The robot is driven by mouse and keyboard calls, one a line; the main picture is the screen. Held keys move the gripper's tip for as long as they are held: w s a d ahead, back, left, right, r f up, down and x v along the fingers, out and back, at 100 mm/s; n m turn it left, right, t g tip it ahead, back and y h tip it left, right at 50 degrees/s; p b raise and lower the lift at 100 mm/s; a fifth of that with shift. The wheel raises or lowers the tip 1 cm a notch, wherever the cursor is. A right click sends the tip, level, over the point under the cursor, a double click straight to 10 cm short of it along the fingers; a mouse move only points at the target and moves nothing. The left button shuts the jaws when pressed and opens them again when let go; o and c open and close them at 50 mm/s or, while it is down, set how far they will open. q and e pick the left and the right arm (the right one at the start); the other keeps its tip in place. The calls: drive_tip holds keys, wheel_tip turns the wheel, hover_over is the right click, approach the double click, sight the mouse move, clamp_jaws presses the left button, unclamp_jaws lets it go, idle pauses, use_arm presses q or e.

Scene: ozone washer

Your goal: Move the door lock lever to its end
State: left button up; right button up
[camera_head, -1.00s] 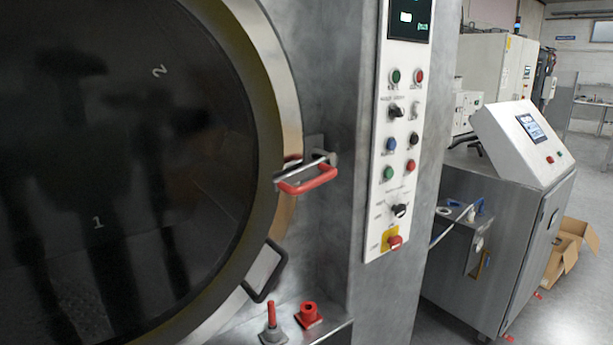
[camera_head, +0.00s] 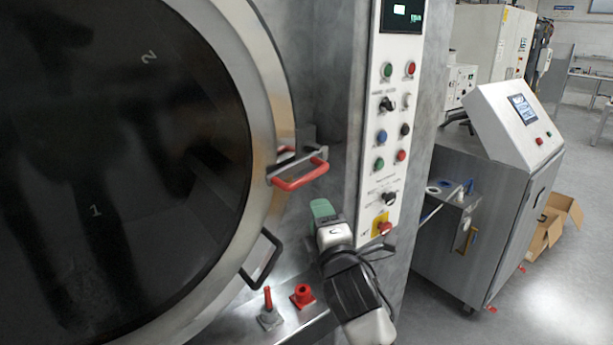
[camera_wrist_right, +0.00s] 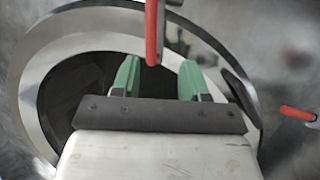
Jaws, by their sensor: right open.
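The door lock lever (camera_head: 300,174) is a red-handled bar on a metal bracket at the right rim of the round washer door (camera_head: 262,90). In the right wrist view the red lever (camera_wrist_right: 153,40) hangs from the top, in line with the gap between the fingers and apparently ahead of them. My right gripper (camera_head: 322,210) is below and right of the lever in the head view, apart from it. Its green fingers are open and empty, as the right wrist view (camera_wrist_right: 158,80) also shows. My left gripper is not in view.
The control panel (camera_head: 392,130) with buttons and a red emergency stop (camera_head: 382,229) stands close to the right of my gripper. A black door handle (camera_head: 262,262) is at lower left. A red-topped post (camera_head: 268,305) and a red fitting (camera_head: 302,295) stand on the ledge below.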

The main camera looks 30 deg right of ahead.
sight(308, 181)
drive_tip(key=p+x, duration=0.1)
drive_tip(key=x, duration=0.2)
drive_tip(key=r+p+x, duration=0.1)
drive_tip(key=x, duration=0.3)
drive_tip(key=p+x, duration=0.2)
drive_tip(key=x, duration=0.2)
drive_tip(key=shift+s+r, duration=0.15)
drive_tip(key=shift+r, duration=0.1)
clamp_jaws()
